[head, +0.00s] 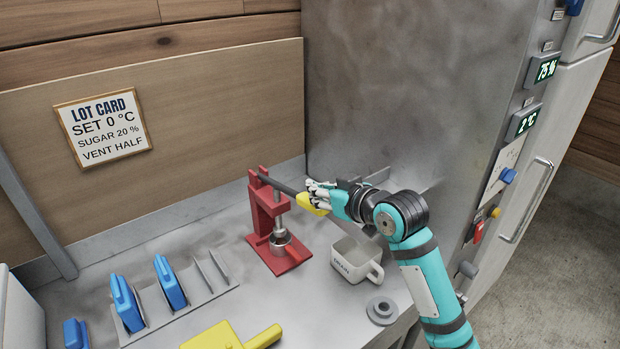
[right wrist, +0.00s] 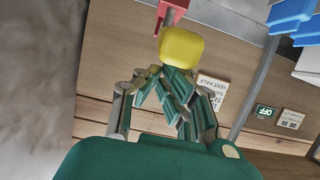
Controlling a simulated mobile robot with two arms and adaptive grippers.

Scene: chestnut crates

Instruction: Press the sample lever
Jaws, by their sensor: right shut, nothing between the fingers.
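The red sample press (head: 267,220) stands upright on the grey bench, with a small metal cup (head: 280,240) under its plunger. Its dark lever (head: 278,184) runs from the top of the post toward the right, sloping slightly down. My left gripper is not in view.
Blue-handled pieces (head: 170,284) stand in a rack at left. A yellow handled object (head: 228,337) lies in front. A tall metal cabinet (head: 400,90) bounds the right side.

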